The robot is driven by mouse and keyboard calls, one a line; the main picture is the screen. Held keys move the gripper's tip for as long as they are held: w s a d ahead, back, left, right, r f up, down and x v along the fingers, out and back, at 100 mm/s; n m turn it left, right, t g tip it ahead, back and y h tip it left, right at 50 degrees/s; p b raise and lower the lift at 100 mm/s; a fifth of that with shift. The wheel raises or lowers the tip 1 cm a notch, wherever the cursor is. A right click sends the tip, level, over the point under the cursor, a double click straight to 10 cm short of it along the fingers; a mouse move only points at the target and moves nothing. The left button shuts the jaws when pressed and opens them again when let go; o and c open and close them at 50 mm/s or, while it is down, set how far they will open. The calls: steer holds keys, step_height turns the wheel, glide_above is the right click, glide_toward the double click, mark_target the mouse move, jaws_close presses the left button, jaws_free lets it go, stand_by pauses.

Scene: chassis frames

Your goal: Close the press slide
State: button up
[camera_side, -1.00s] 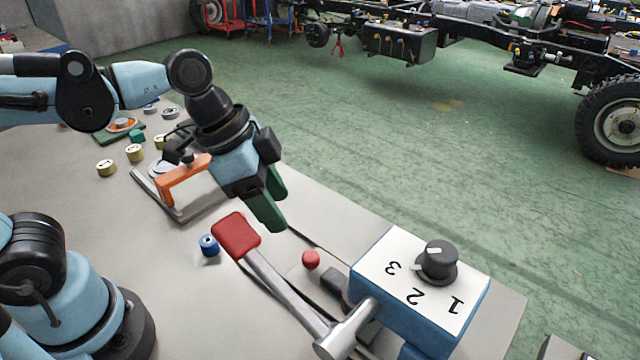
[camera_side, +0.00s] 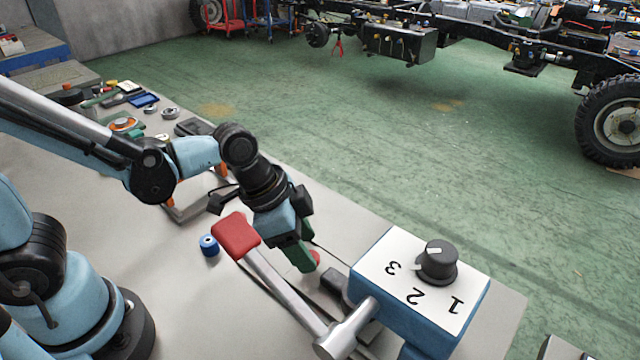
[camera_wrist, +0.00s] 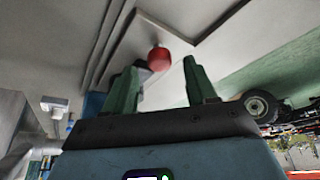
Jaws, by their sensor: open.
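My gripper (camera_side: 297,250) hangs tilted over the bench, its two green fingers pointing down. It is open and empty. A round red knob (camera_side: 315,257) shows just behind the fingertips and is partly hidden by them. In the wrist view the knob (camera_wrist: 159,60) appears in the gap between the spread fingers (camera_wrist: 160,72), beyond the tips. I cannot tell whether a finger touches it. A dark block (camera_side: 335,281) lies between the knob and the blue box. Which part is the press slide is not clear; rail-like lines run near the knob in the wrist view.
A lever with a red grip (camera_side: 236,236) stands close in front of the gripper. The blue box (camera_side: 400,322) with a black dial (camera_side: 437,262) is to the right. A small blue spool (camera_side: 209,245) lies left. An orange-handled fixture (camera_side: 222,168) is partly hidden behind my arm.

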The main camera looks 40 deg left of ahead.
steer(key=shift+x, duration=0.9)
jaws_close()
